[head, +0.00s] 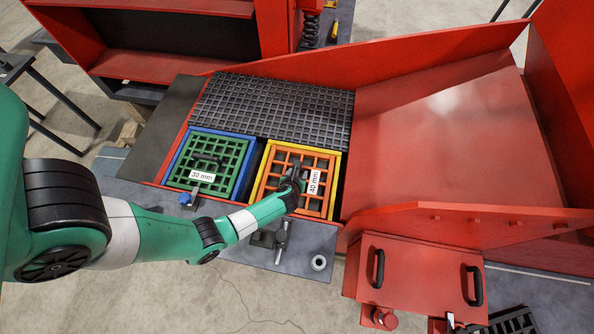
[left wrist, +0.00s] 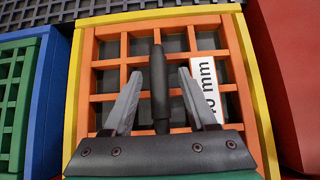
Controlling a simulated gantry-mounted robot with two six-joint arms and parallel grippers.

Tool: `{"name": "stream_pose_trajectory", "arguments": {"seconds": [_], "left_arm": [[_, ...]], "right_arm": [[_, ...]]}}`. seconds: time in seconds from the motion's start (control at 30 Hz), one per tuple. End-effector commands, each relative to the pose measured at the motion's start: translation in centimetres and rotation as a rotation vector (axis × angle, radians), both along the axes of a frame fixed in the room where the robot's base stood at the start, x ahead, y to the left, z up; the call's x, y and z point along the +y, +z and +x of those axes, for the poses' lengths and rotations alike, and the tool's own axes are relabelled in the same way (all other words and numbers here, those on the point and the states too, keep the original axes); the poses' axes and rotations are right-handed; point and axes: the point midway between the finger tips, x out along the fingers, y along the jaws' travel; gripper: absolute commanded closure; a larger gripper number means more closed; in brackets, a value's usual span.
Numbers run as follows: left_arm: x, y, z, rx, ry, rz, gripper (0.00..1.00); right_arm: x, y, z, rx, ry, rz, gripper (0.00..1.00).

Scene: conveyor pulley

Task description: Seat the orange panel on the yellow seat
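The orange panel (head: 265,187) is a square grid with a black bar handle and a white "40 mm" label. The left wrist view shows the orange panel (left wrist: 107,81) bordered by the yellow seat (left wrist: 76,75) at left and top. My left gripper (head: 297,168) is over the panel. In the left wrist view its open fingers (left wrist: 160,73) stand on either side of the handle (left wrist: 159,100), with gaps visible. My right gripper is not in view.
A green "30 mm" panel (head: 182,176) lies in a blue seat (head: 244,176) to the left. A black mesh (head: 275,105) lies behind both seats. Red side walls (head: 440,60) and a sloping red chute (head: 430,130) stand to the right. A red box with handles (head: 420,275) stands in front.

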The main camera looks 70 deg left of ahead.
Motion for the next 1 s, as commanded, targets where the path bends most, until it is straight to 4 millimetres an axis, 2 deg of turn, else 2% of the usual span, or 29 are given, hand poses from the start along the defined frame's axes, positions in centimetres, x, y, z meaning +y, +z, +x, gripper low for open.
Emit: {"name": "stream_pose_trajectory", "arguments": {"seconds": [0.23, 0.37, 0.63, 0.8, 1.0], "left_arm": [[-0.1, -0.3, -0.3, 0.007, 0.001, -0.004, 0.38], [-0.4, 0.2, -0.4, 0.006, 0.000, -0.004, 0.38], [-3.6, 4.6, -2.4, 0.003, -0.005, -0.001, 0.38], [-5.8, 7.0, -3.8, 0.003, -0.005, -0.001, 0.38], [-6.9, 8.1, -4.5, 0.002, -0.001, -0.001, 0.38]], "right_arm": [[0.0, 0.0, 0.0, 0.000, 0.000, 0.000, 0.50], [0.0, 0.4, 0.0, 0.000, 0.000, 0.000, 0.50], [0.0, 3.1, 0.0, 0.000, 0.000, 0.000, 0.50], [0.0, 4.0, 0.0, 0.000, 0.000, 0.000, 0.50], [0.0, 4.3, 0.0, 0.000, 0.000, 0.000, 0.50]]}}
